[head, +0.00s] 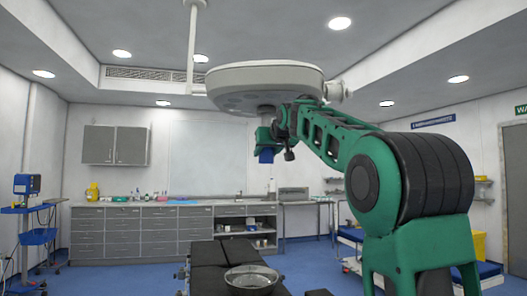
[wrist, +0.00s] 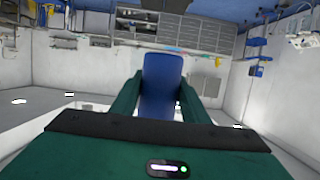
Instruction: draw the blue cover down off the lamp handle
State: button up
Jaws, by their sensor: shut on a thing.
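The surgical lamp (head: 265,80) is a wide, pale round head hanging under the ceiling. Its short grey handle (head: 266,110) points down from the middle of its underside. The blue cover (head: 266,156) shows below my green gripper (head: 264,137), under the handle. In the wrist view the blue cover (wrist: 162,82) stands between the two green fingers of my gripper (wrist: 160,98), which are shut on it. The fingers hide part of the cover, and I cannot tell whether the handle is still inside it.
A dark operating table (head: 210,268) with a metal bowl (head: 251,279) stands below the lamp. Grey drawer cabinets (head: 140,230) line the back wall. A blue monitor stand (head: 27,185) is at the left. The air directly under the cover looks clear.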

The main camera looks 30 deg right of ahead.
notch_tip(320, 180, down, 14)
dwell(2.8)
